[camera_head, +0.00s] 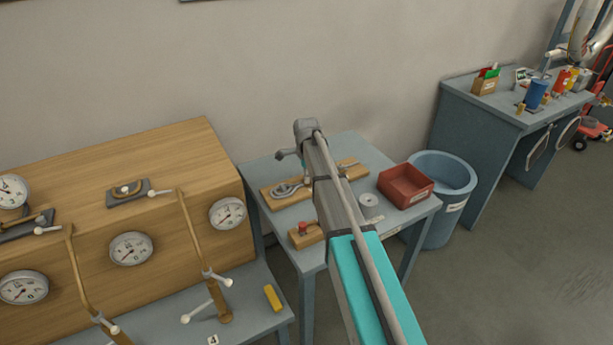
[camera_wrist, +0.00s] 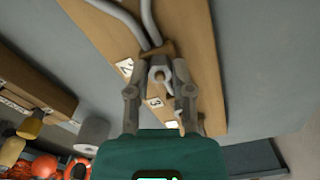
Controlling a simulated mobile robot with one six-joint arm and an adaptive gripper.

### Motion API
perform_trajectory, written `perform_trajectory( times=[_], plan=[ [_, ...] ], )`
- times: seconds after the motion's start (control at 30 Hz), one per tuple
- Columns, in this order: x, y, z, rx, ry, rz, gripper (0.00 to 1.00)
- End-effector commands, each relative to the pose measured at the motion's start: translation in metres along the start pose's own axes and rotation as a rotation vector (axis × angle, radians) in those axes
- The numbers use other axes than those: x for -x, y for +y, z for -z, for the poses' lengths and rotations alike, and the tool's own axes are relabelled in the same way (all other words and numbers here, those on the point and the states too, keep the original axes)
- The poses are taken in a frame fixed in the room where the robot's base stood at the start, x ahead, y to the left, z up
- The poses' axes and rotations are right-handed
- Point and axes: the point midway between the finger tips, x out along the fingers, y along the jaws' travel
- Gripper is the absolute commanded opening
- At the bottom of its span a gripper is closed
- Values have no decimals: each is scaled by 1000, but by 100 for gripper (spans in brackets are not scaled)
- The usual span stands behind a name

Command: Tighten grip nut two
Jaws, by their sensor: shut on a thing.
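My gripper (camera_wrist: 160,76) is over a wooden board (camera_wrist: 196,45) in the wrist view. Its two fingers are closed on a small light-grey nut-like part (camera_wrist: 159,75) with a round opening. This part sits by a brown block at the end of two grey tubes (camera_wrist: 148,22). A label "2" (camera_wrist: 125,68) lies left of the fingers and a label "3" (camera_wrist: 155,102) lies between them, nearer to me. How tight the part is cannot be seen. In the head view my arm covers part of the board (camera_head: 269,198), and the fingertips are hidden.
A red tray (camera_head: 406,184) and a grey roll (camera_head: 369,200) stand on the small table, right of my arm. A small wooden block with a red part (camera_head: 304,232) is at its front. A blue bin (camera_head: 453,180) stands to the right, and a wooden gauge panel (camera_head: 85,190) to the left.

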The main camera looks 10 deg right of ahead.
Motion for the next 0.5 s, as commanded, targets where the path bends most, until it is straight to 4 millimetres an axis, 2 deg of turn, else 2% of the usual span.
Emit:
perform_trajectory(
  times=[0.33,0.37,0.5],
  plan=[
    [0,-1,0,-4,1,3,0],
    [0,-1,0,-4,1,3,35],
    [0,-1,0,-3,0,2,61]
  ],
)
